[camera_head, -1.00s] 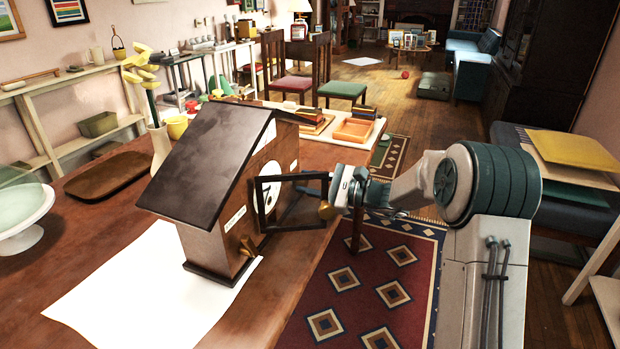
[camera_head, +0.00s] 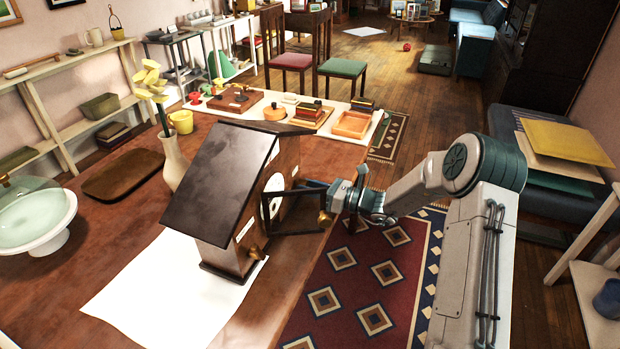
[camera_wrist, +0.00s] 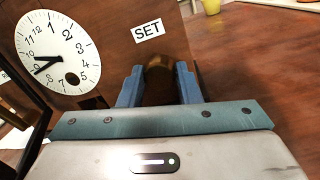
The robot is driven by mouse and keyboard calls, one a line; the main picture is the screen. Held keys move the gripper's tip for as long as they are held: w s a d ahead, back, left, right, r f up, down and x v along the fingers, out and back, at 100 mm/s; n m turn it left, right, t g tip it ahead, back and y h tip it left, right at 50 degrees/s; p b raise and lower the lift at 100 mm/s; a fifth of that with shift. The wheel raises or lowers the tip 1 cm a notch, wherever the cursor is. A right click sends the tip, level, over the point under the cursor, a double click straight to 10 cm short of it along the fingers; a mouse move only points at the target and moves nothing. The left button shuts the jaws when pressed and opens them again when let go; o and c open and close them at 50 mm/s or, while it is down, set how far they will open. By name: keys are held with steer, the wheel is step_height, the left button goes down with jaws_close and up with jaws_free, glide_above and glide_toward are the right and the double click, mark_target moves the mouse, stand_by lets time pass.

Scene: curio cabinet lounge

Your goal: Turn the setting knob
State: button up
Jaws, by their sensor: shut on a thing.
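A house-shaped wooden clock (camera_head: 222,170) with a dark sloped roof stands on the table. Its white dial (camera_wrist: 58,55) shows at the left in the wrist view. A "SET" label (camera_wrist: 147,32) is to the right of the dial. The brown setting knob (camera_wrist: 159,64) is just below the label. My gripper (camera_wrist: 158,82) is shut on this knob, with one blue finger on each side. In the head view the fingertips and knob are hidden around the clock's open dark door frame (camera_head: 268,212). The knob's turn angle cannot be told.
The open door frame stands close beside my gripper, with a brass knob (camera_head: 324,219) on it. Another brass knob (camera_head: 253,252) is low on the clock's near side. White paper (camera_head: 165,296) lies under the clock. A vase (camera_head: 175,160) stands behind it.

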steer(key=shift+m+p, duration=0.5)
steer(key=shift+m, duration=0.1)
steer(key=o, duration=1)
steer(key=shift+c, duration=0.2)
steer(key=v, duration=1.4)
steer(key=shift+a+f, duration=0.1)
